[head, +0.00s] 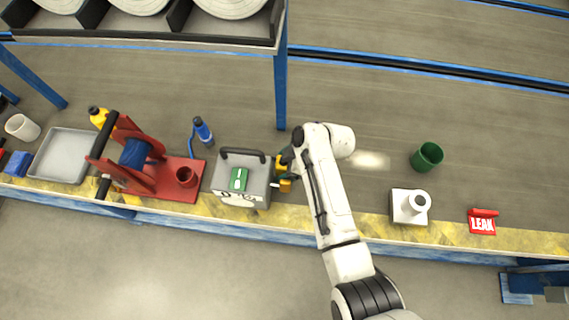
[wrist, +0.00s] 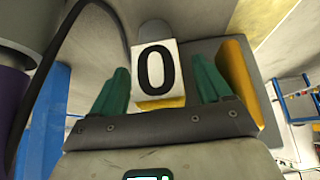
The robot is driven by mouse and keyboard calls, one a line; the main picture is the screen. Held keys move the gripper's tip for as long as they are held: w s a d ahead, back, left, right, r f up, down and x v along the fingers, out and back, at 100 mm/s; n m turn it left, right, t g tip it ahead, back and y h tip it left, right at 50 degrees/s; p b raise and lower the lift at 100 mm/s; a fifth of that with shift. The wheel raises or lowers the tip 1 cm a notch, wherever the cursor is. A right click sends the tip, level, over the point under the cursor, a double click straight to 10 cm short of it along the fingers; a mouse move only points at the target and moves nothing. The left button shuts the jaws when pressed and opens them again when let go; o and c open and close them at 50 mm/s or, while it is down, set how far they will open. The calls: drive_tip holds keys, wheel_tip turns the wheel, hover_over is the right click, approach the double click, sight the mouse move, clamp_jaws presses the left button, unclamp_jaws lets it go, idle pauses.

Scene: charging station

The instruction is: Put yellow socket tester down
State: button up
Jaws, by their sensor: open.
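The yellow socket tester (head: 285,186) is at the right side of a grey case on the bench, partly hidden by my gripper (head: 281,170). In the wrist view a yellow block (wrist: 160,104) with a white face marked "0" is between the green fingertips of my gripper (wrist: 162,84); it appears to be the tester. The fingers are open, with a gap visible on each side of the block. What the block rests on is hidden.
The grey case (head: 228,190) carries a green item on top. A red reel stand (head: 180,184) and grey tray (head: 62,157) are left. A green cup (head: 427,157), white fitting (head: 409,207) and red LEAK sign (head: 482,222) are right. A blue post (head: 281,90) stands behind.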

drive_tip(key=shift+d+r, duration=0.15)
drive_tip(key=shift+r, duration=0.3)
drive_tip(key=p+v, duration=0.2)
drive_tip(key=v, duration=0.9)
drive_tip(key=shift+r, duration=0.2)
drive_tip(key=shift+d, duration=0.15)
drive_tip(key=s+d+f+m+h, duration=0.1)
drive_tip(key=s+d+m+h, duration=0.1)
drive_tip(key=s+d+m, duration=0.5)
drive_tip(key=s+d+f+m+h, duration=0.2)
drive_tip(key=s+d, duration=0.3)
drive_tip(key=d, duration=0.4)
drive_tip(key=s+d+r+m+h, duration=0.1)
drive_tip(key=s+d+r+m, duration=0.1)
drive_tip(key=s+d+m, duration=0.2)
drive_tip(key=s+d+r+m+h, duration=0.1)
drive_tip(key=s+d+m, duration=0.3)
drive_tip(key=s, duration=0.6)
drive_tip(key=shift+r+m+t+h, duration=0.4)
drive_tip(key=shift+r+m, duration=0.1)
drive_tip(key=shift+r, duration=0.3)
